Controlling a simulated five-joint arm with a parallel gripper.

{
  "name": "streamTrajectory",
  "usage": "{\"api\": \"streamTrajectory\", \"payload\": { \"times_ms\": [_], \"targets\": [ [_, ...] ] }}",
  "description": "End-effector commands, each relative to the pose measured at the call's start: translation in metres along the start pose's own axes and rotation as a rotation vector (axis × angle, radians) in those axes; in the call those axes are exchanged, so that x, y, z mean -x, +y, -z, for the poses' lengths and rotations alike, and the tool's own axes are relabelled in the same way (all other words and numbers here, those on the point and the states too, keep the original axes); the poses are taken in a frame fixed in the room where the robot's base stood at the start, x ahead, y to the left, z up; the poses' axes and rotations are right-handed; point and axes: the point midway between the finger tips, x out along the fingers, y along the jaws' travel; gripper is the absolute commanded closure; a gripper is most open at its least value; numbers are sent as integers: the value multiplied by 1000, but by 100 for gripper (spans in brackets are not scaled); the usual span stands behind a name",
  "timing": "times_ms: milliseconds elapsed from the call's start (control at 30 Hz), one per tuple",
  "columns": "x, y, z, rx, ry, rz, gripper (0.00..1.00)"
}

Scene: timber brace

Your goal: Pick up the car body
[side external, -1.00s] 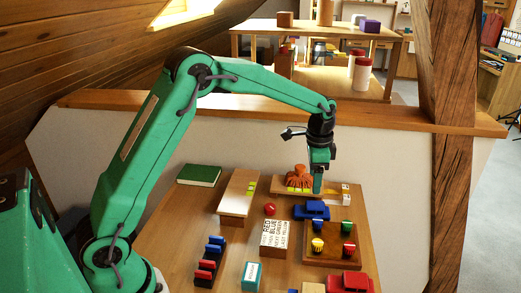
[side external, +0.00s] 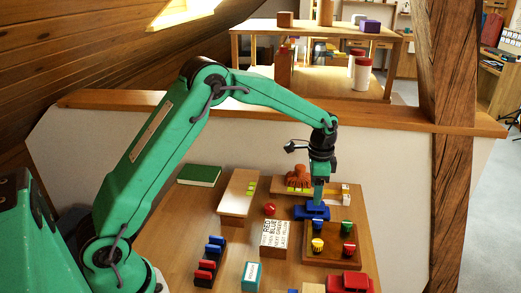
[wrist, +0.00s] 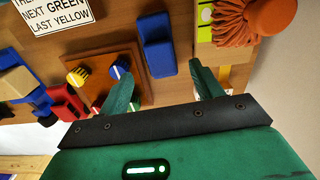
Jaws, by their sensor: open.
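A blue car-shaped block, which looks like the car body (side external: 308,214), lies on the table just behind the board with coloured knobs. In the wrist view the blue block (wrist: 157,48) lies ahead of the fingertips, lined up with the gap between them. My gripper (side external: 319,203) points down right at the block and hides part of it. In the wrist view my gripper (wrist: 163,76) is open, with nothing between its green fingers. I cannot tell whether a finger touches the block. A red car-shaped block (side external: 352,282) stands at the table's front right.
The knob board (side external: 318,254) stands close in front of the blue block. A lettered sign block (side external: 274,235) and a red ball (side external: 270,209) are to the left. An orange tufted object (side external: 297,175) is behind on a wooden strip. The table's left middle is partly clear.

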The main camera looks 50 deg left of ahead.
Motion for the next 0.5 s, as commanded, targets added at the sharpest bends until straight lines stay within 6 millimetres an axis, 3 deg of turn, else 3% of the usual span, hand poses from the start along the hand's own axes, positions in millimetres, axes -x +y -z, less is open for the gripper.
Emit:
{"api": "streamTrajectory", "payload": {
  "times_ms": [500],
  "targets": [
    [-48, 0, -2, 0, -1, -1, 35]
  ]
}}
